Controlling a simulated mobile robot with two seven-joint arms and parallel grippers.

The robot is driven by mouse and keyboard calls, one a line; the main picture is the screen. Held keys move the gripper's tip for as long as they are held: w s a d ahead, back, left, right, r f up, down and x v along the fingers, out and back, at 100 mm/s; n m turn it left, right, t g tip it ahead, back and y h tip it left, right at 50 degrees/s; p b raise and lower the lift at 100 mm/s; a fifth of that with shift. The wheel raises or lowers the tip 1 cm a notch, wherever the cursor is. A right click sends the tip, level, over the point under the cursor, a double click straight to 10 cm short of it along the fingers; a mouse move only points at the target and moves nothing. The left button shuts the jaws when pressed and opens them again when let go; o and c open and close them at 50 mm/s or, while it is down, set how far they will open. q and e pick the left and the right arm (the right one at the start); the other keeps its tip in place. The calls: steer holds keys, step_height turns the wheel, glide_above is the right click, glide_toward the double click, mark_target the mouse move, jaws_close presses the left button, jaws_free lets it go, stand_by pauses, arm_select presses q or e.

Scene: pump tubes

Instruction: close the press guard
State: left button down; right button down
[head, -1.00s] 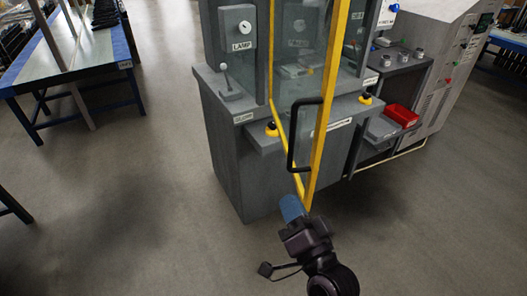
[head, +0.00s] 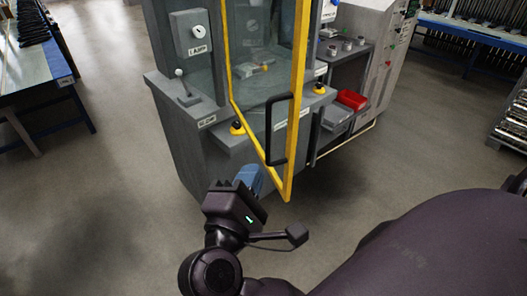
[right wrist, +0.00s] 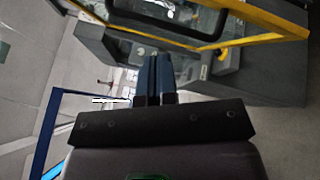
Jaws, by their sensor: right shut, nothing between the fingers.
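The press guard (head: 291,145) is a clear panel in a yellow frame, standing open and swung out from the grey press (head: 185,130) towards me. Its black bar handle (head: 270,133) is near the outer edge. My right gripper (head: 249,177), with blue fingers, is shut and empty, just left of the guard's lower outer corner in the head view. I cannot tell if it touches the frame. In the right wrist view the shut fingers (right wrist: 158,75) point towards the yellow frame (right wrist: 262,27), which crosses the top. My left gripper is not in view.
The press has a lamp box (head: 191,32), a lever (head: 185,90) and yellow-and-black buttons (head: 237,128) on its front ledge. A red bin (head: 351,99) sits on the side bench. A blue-framed table (head: 60,105) stands at left. The floor in front is clear.

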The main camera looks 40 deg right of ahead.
steer(key=s+f+m+g, duration=0.1)
steer(key=f+m+g, duration=0.1)
steer(key=m, duration=0.2)
steer(key=m+p, duration=0.2)
steer(key=p, duration=0.1)
glide_toward(287, 142)
steer(key=shift+g, duration=0.3)
steer(key=x, duration=0.4)
steer(key=shift+w+d+r, duration=0.2)
steer(key=shift+w+r, duration=0.05)
steer(key=shift+r, duration=0.15)
steer(key=shift+x, duration=0.85)
steer(key=shift+f, duration=0.2)
steer(key=shift+d, duration=0.1)
